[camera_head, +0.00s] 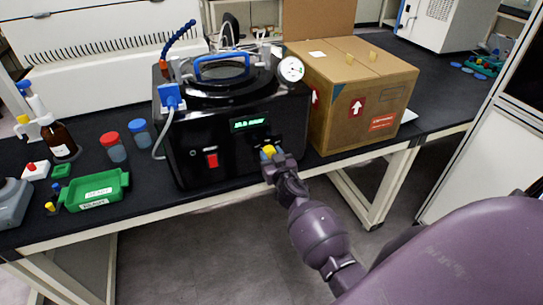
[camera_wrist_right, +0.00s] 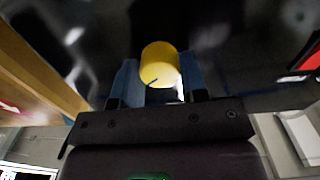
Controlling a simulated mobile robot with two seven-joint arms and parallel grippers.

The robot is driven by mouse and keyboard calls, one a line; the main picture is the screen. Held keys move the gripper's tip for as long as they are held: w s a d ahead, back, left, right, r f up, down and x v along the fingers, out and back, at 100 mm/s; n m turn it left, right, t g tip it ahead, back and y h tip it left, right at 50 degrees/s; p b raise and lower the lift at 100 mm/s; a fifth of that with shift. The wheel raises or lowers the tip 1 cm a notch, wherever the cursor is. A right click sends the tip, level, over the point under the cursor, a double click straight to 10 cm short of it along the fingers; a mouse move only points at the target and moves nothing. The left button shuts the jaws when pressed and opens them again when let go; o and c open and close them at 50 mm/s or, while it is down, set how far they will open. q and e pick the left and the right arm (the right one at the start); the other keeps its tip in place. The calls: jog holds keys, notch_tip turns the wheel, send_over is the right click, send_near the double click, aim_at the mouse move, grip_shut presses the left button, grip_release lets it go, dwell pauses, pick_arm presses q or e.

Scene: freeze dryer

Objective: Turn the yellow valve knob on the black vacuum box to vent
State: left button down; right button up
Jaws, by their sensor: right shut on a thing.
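The black vacuum box (camera_head: 240,118) stands on the dark bench, with a green lit display and a red switch on its front. The yellow valve knob (camera_head: 268,151) is at the lower right of that front. My left gripper is not in view.
A cardboard box (camera_head: 345,95) stands close to the right of the vacuum box. A green tray (camera_head: 95,190), a brown bottle (camera_head: 59,140) and red- and blue-capped jars (camera_head: 115,150) are on the left. The floor in front of the bench is clear.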

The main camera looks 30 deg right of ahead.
jog(key=shift+n+b, duration=1)
jog(key=shift+n, duration=10.4)
jog(key=o, duration=0.9)
jog(key=shift+a, duration=0.1)
jog(key=shift+f, duration=0.1)
